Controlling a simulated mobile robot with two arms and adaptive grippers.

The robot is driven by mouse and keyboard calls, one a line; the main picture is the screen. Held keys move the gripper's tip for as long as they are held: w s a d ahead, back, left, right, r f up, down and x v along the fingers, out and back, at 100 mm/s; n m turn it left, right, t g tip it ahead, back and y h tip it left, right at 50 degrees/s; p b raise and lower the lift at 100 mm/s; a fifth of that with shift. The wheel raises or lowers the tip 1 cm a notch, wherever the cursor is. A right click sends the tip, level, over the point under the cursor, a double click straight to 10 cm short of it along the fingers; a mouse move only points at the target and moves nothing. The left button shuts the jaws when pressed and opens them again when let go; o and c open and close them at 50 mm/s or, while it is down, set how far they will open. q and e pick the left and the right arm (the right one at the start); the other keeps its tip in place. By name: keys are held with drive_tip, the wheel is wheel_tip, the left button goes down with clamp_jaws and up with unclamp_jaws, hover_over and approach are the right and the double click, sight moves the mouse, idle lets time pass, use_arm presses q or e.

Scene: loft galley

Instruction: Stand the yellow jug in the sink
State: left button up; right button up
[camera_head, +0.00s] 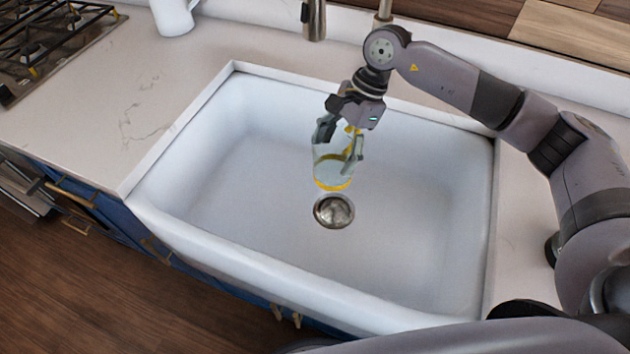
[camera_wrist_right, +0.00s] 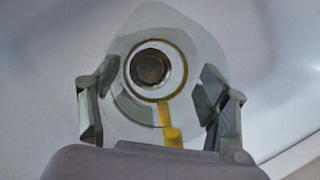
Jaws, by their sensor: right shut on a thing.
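The yellow jug (camera_head: 332,172) is a clear vessel with a yellow base and yellow trim. My right gripper (camera_head: 339,143) is shut on it from above, with a finger on each side. The jug is upright or nearly so, over the white sink (camera_head: 230,185), just behind the drain (camera_head: 334,210) in the head view. I cannot tell whether its base touches the sink floor. In the right wrist view, the jug (camera_wrist_right: 168,120) shows between the fingers, with the drain visible through it. My left gripper is not in view.
A faucet (camera_head: 314,20) stands behind the sink. A white pitcher (camera_head: 172,16) is on the counter at the back left, near the gas stove (camera_head: 45,40). The sink floor around the drain is clear, and the left counter (camera_head: 130,100) is mostly bare.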

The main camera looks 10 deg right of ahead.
sight(330, 136)
drive_tip(key=w+f+m, duration=0.1)
drive_tip(key=w+f+m+t+b, duration=0.1)
drive_tip(key=w+m, duration=0.1)
drive_tip(key=w+a+f+m+t+b, duration=0.1)
drive_tip(key=m, duration=0.1)
drive_tip(key=shift+w+a+f, duration=0.1)
drive_tip(key=shift+w+f, duration=0.05)
drive_tip(key=shift+w, duration=0.15)
drive_tip(key=w+f+m+t+h+b, duration=0.2)
drive_tip(key=w+f+m+t+b, duration=0.15)
drive_tip(key=w+m, duration=0.45)
drive_tip(key=shift+m+g, duration=0.25)
drive_tip(key=shift+m, duration=0.55)
drive_tip(key=f, duration=0.3)
drive_tip(key=f+p, duration=0.1)
drive_tip(key=f, duration=0.6)
drive_tip(key=shift+s+a+f, duration=0.2)
drive_tip(key=shift+s+f, duration=0.1)
drive_tip(key=shift+s, duration=0.05)
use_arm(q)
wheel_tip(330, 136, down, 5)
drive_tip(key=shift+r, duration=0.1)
use_arm(e)
drive_tip(key=shift+f, duration=0.2)
drive_tip(key=o, duration=1.2)
drive_tip(key=shift+r, duration=0.1)
